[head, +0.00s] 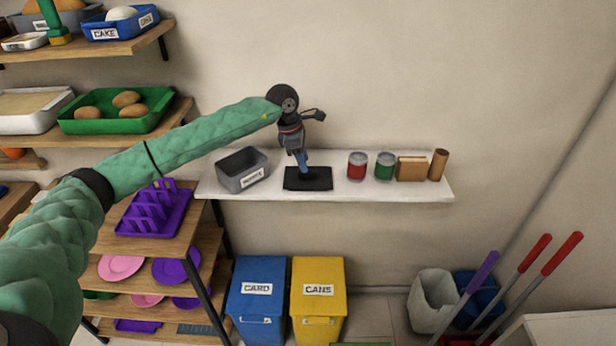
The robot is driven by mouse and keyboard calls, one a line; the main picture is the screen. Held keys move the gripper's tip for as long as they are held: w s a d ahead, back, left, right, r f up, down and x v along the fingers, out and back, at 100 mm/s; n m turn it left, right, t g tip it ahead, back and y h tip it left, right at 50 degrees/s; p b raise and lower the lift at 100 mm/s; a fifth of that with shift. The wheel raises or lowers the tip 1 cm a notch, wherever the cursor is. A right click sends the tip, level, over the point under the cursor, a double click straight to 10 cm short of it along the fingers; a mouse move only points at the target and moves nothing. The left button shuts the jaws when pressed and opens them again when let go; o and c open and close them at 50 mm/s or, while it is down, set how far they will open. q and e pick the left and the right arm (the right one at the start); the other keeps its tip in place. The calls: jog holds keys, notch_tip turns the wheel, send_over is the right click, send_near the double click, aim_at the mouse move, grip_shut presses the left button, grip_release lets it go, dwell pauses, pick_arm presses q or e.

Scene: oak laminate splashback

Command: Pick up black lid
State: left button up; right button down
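The black lid (318,184) lies flat, dark and roughly rectangular, on the white shelf (388,190). My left gripper (304,174) comes down from above at the lid's middle, with its blue fingers pointing down. The fingertips look very near the lid or touching it; the gap between them is too small to make out. Part of the lid's back edge is hidden behind the fingers. My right gripper is not in view.
A grey labelled bin (243,170) stands left of the lid. A red can (357,167), a green can (385,167), a cardboard box (411,169) and a brown tube (438,164) stand to the right. Blue (258,305) and yellow (318,308) bins stand below.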

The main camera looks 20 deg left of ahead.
aim_at(308, 176)
pick_arm(q)
jog(key=x, duration=0.3)
jog(key=shift+d+f, duration=0.1)
jog(key=shift+f, duration=0.4)
grip_shut()
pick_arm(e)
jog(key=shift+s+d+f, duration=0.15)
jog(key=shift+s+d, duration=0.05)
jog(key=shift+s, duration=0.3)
